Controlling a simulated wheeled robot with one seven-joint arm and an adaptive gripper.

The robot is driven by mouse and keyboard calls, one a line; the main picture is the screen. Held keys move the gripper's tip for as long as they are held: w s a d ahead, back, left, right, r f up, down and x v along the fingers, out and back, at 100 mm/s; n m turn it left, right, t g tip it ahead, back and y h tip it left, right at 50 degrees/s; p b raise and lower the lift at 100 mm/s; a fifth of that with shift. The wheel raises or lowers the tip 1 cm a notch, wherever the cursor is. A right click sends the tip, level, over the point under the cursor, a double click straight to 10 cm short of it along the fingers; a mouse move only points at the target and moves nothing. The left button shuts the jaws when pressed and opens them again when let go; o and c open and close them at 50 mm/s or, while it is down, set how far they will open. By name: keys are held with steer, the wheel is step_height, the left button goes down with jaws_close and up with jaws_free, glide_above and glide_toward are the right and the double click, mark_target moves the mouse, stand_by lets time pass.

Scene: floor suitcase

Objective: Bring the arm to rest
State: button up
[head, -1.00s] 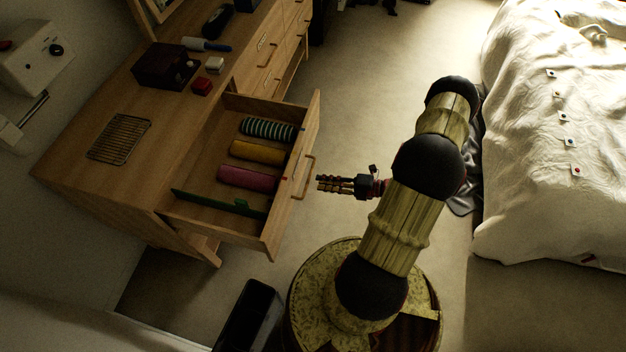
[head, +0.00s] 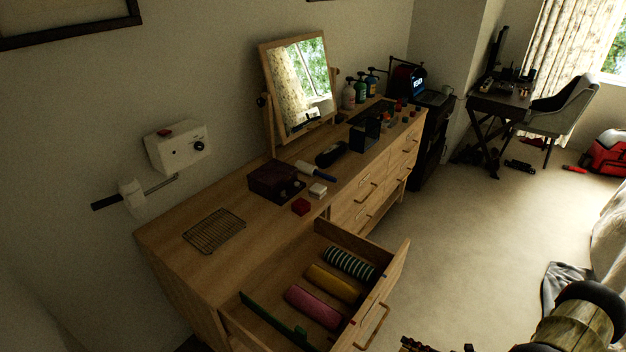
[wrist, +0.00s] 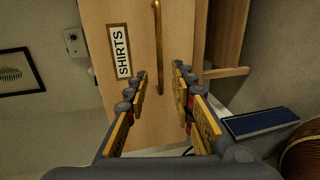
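My arm (head: 577,325) shows only in part at the lower right of the head view. The fingers appear apart from the handle. In the head view only the tips of the gripper show at the bottom edge, in front of the drawer front (head: 384,300).
The open drawer holds rolled cloths, one striped (head: 350,263), one yellow (head: 332,283), one pink (head: 313,306), and a green divider (head: 273,320). The dresser top (head: 258,232) bears a mirror, a dark box and a wire rack (head: 214,231).

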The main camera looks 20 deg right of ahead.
steer(key=s+a+r+n+g+y, duration=0.35)
steer(key=s+a+n+g, duration=0.35)
steer(key=n, duration=1)
steer(key=w+a+r+n+g+h, duration=0.15)
steer(key=r+n+h, duration=0.25)
steer(key=r+n, duration=0.45)
steer(key=a+r+n+g+h, duration=0.2)
steer(key=a+r+n+h, duration=0.15)
steer(key=r+n, duration=0.45)
steer(key=w+a+r+n+g+h, duration=0.15)
steer(key=r+n+h, duration=0.25)
steer(key=r+n, duration=0.45)
steer(key=a+r+n+t, duration=0.4)
steer(key=a+r, duration=0.8)
steer(key=r, duration=0.4)
steer(key=shift+s+a+n+t+h, duration=0.2)
steer(key=shift+a+n+t+h, duration=0.15)
steer(key=shift+n, duration=0.25)
